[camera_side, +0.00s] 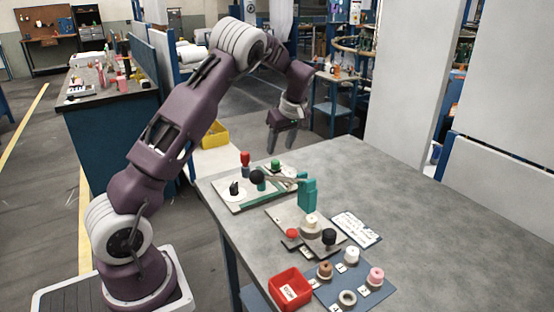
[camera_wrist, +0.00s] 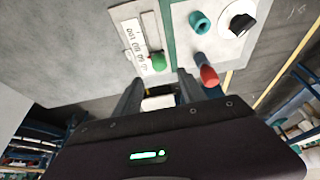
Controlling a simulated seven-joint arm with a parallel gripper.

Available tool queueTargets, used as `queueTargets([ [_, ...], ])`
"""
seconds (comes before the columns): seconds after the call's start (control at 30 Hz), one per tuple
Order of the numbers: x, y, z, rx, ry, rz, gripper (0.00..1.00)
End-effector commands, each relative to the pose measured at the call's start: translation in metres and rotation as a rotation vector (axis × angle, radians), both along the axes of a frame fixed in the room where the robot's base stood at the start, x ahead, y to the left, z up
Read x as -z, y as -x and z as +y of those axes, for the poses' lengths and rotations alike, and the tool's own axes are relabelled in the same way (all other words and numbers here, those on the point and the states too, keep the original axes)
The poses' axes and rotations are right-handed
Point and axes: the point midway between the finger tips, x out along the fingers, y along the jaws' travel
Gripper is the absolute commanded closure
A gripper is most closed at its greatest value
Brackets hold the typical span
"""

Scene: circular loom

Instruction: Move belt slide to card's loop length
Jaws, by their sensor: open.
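A pale control panel (camera_side: 228,206) lies at the table's back left corner. A green strip (camera_side: 262,199) runs along it, also in the wrist view (camera_wrist: 168,35). A teal cylinder stands beside the strip (camera_wrist: 200,22); I cannot tell which part is the belt slide. A white marked card or scale (camera_wrist: 136,42) lies left of the strip in the wrist view, its marks too small to read. A printed white card (camera_side: 356,229) lies on the table, unreadable. My gripper (camera_side: 286,138) is open and empty above the panel's far side; its fingers also show in the wrist view (camera_wrist: 160,87).
A red-topped handle (camera_side: 245,158), green knob (camera_side: 275,163) and black dial (camera_side: 234,188) stand on the panel. Spools and a red bin (camera_side: 290,290) are in front. The table's right side is clear.

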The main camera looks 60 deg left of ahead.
Motion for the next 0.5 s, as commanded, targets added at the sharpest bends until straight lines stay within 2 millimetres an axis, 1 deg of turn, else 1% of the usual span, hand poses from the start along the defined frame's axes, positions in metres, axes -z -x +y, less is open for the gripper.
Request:
queueTargets([
  [0.2, 0.039, 0.001, 0.015, -0.001, 0.002, 0.004, 0.52],
  [0.3, 0.053, 0.001, 0.021, 0.001, 0.003, 0.003, 0.52],
  [0.4, 0.060, 0.000, 0.024, 0.003, 0.002, 0.001, 0.52],
  [0.5, 0.062, 0.000, 0.024, 0.003, 0.002, 0.000, 0.52],
])
